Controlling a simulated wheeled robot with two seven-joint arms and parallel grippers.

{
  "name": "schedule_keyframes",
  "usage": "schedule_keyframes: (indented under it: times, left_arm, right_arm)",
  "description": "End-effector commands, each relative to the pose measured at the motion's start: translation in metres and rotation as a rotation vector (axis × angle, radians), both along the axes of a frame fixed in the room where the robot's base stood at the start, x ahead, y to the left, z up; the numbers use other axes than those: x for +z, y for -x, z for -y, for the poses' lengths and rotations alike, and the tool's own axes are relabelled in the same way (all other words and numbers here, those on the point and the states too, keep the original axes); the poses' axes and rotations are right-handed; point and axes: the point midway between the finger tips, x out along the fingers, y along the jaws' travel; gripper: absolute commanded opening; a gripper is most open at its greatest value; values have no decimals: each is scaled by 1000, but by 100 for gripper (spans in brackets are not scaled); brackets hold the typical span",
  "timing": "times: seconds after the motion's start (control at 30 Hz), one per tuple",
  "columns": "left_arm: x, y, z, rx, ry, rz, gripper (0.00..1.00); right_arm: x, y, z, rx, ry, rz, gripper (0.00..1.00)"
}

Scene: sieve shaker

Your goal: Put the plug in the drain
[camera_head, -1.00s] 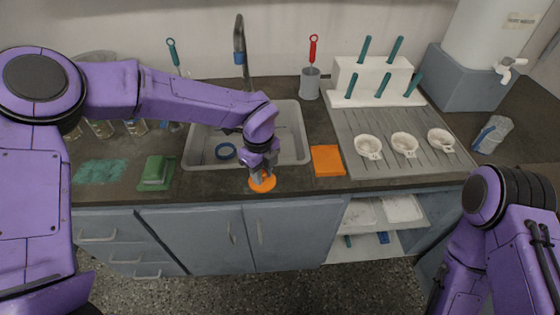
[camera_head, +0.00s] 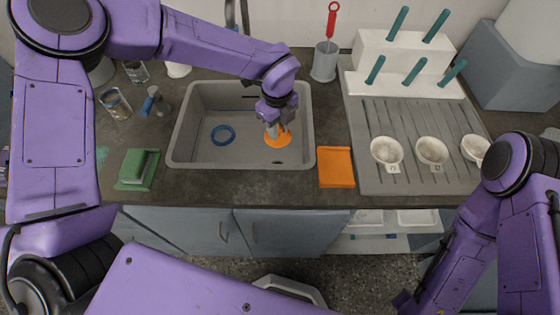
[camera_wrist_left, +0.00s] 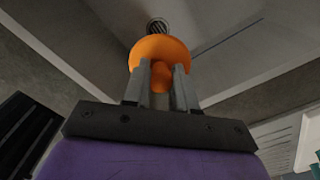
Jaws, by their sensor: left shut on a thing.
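The plug (camera_head: 283,141) is an orange disc with a knob on top. My left gripper (camera_head: 272,130) is shut on its knob and holds it over the right half of the grey sink (camera_head: 189,120). In the left wrist view the gripper's fingers (camera_wrist_left: 161,80) grip the knob of the plug (camera_wrist_left: 160,46). The round metal drain (camera_wrist_left: 157,25) shows just past the disc's rim in that view, partly hidden by it. The plug looks apart from the drain. My right arm is at the lower right of the head view; its fingers do not show.
A blue ring (camera_head: 223,134) lies in the sink's left half. The tap (camera_head: 236,14) stands behind the sink. A green sponge holder (camera_head: 137,169) is left of the sink; an orange cloth (camera_head: 336,167) is right of it. White cups stand on the draining board (camera_head: 377,182).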

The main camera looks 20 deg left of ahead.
Motion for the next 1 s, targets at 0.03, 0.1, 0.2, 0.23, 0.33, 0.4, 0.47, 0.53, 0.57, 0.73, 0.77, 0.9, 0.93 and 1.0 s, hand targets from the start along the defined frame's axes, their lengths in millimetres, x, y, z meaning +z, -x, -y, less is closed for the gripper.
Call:
schedule_keyframes:
  times: [0.03,0.1,0.2,0.23,0.33,0.4,0.47,0.53,0.57,0.73,0.77,0.9,0.93,1.0]
  left_arm:
    - [-11,0,0,0,0,-1,0]
    - [-23,1,0,0,0,-1,0]
    - [-35,0,0,0,-1,0,0]
    - [-39,1,0,-1,-1,0,0]
    - [-53,0,0,-1,-1,0,0]
    - [-60,0,0,-1,-1,0,0]
    - [-72,1,0,-2,-1,-3,0]
    - [-88,2,0,-2,-2,-5,0]
    - [-94,1,0,-2,-1,-3,0]
    - [-119,1,0,-1,-1,0,0]
    - [-122,1,0,0,-1,0,0]
    - [-145,1,0,-3,-2,-1,0]
    - [-150,2,0,-2,-1,-3,0]
    - [-156,1,0,-1,0,1,0]
  right_arm:
    - [-7,1,0,0,0,-1,43]
    - [-13,1,0,0,0,-1,43]
    - [-17,1,0,0,0,-1,43]
    - [-19,1,0,0,0,-1,43]
    - [-25,1,0,0,0,-1,43]
    - [-25,1,0,0,-1,-1,43]
    - [-23,1,0,0,-1,-1,43]
    - [-20,1,0,0,-1,-1,43]
    - [-19,1,0,0,-1,-1,43]
    - [-17,0,0,0,-1,-1,43]
    - [-17,0,0,0,-1,-1,43]
    - [-15,0,0,0,-1,-1,43]
    - [-14,0,0,0,-1,-1,43]
    - [-14,0,0,0,-1,-1,43]
